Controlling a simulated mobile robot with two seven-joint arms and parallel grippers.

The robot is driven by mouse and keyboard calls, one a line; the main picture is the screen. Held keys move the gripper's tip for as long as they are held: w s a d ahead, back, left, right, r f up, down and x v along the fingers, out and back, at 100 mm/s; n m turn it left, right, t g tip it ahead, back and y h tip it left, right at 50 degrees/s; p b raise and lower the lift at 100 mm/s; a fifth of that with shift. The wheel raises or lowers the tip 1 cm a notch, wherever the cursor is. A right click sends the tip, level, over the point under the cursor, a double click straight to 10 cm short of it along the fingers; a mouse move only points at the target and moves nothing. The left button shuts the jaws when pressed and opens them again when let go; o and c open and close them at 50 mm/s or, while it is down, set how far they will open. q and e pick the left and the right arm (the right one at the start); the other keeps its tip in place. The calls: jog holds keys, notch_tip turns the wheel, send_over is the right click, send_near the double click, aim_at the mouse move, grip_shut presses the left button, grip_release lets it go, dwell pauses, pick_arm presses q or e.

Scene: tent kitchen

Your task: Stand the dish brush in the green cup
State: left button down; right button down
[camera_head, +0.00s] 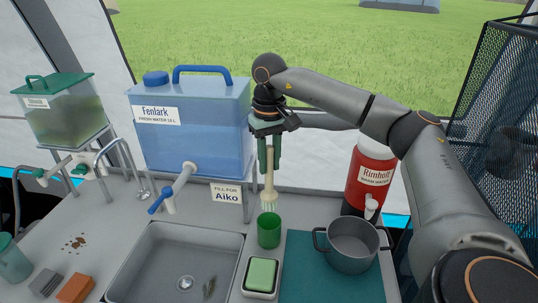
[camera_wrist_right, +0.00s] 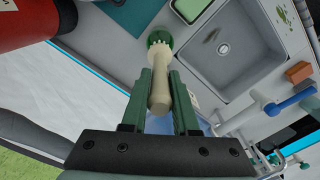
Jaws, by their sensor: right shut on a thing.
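The dish brush (camera_head: 269,182) has a pale handle and a bristle head that points down. My right gripper (camera_head: 270,155) is shut on its handle and holds it upright above the green cup (camera_head: 269,231). In the head view the bristles overlap the cup's far rim; I cannot tell whether they are inside it. In the right wrist view the brush (camera_wrist_right: 160,90) runs between the fingers (camera_wrist_right: 160,85) of my right gripper, and its head hides part of the green cup (camera_wrist_right: 160,38). My left gripper is not in view.
A sink (camera_head: 178,262) lies left of the cup. A green sponge in a dish (camera_head: 262,274) sits in front of it. A dark pot (camera_head: 352,244) stands on a teal mat (camera_head: 315,283) to the right. A blue water tank (camera_head: 192,130) and a red dispenser (camera_head: 368,180) stand behind.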

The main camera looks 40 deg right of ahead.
aim_at(269, 191)
jog(key=shift+f, duration=1.75)
jog(key=shift+f+b, duration=1.95)
jog(key=shift+f, duration=1.5)
jog(key=c, duration=0.6)
grip_release()
notch_tip(269, 191, up, 13)
jog(key=shift+f, duration=0.2)
